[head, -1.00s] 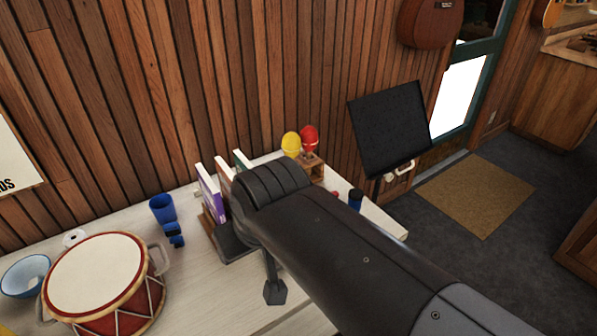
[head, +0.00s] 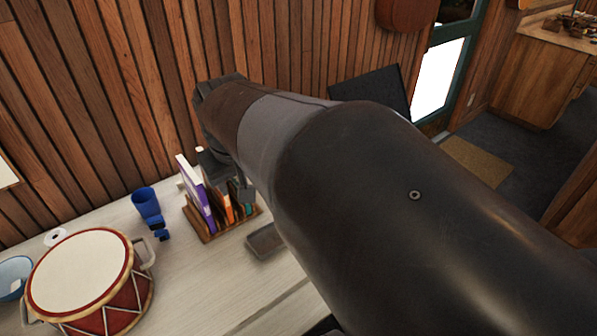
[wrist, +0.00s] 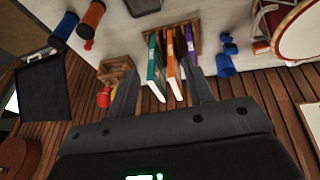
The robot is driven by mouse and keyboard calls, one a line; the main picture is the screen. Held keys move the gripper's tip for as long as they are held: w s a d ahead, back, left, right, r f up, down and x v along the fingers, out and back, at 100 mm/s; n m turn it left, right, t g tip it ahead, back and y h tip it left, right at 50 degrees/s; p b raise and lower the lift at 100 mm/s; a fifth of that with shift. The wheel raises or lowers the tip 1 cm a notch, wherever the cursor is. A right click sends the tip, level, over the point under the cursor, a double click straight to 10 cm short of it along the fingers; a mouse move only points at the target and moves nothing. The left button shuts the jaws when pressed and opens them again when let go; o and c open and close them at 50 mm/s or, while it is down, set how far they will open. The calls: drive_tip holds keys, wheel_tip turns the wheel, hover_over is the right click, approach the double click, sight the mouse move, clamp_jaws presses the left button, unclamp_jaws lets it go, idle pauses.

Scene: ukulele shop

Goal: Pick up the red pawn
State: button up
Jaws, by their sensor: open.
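A small red piece (wrist: 88,45), perhaps the red pawn, is at the upper left of the wrist view. It is on the pale table beside a blue cylinder (wrist: 65,25) and an orange cylinder (wrist: 93,13). It is too small to make out its shape, and my arm hides that part of the table in the head view. My gripper (wrist: 163,72) is open and empty. Its fingers show on either side of the books in the wrist view, apart from the red piece. In the head view my arm largely covers the gripper.
Upright books (head: 196,195) stand in a wooden rack. A grey tray (head: 266,241), a drum (head: 80,272), a blue cup (head: 146,203) and a bowl (head: 12,275) share the table. A wooden block (wrist: 115,70) with red and yellow shakers (wrist: 103,97) is near the wall.

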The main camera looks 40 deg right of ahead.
drive_tip(key=w+d+f+g, duration=0.1)
drive_tip(key=w+d+f, duration=0.4)
drive_tip(key=d, duration=0.4)
drive_tip(key=w+d+f+g, duration=0.2)
drive_tip(key=w+d+f, duration=0.1)
drive_tip(key=w+d, duration=0.45)
drive_tip(key=shift+m+g+y, duration=0.4)
drive_tip(key=shift+m+y, duration=0.3)
drive_tip(key=d+f, duration=1)
drive_tip(key=d, duration=0.1)
drive_tip(key=d+f, duration=0.5)
drive_tip(key=shift+w+d+f, duration=0.1)
drive_tip(key=shift+w+d, duration=0.05)
drive_tip(key=shift+w, duration=0.15)
drive_tip(key=shift+w+d+f, duration=0.1)
drive_tip(key=shift+d+f, duration=0.1)
drive_tip(key=shift+f, duration=1.4)
drive_tip(key=shift+d+f, duration=0.2)
drive_tip(key=shift+f, duration=1.35)
drive_tip(key=c, duration=1)
drive_tip(key=shift+r, duration=0.1)
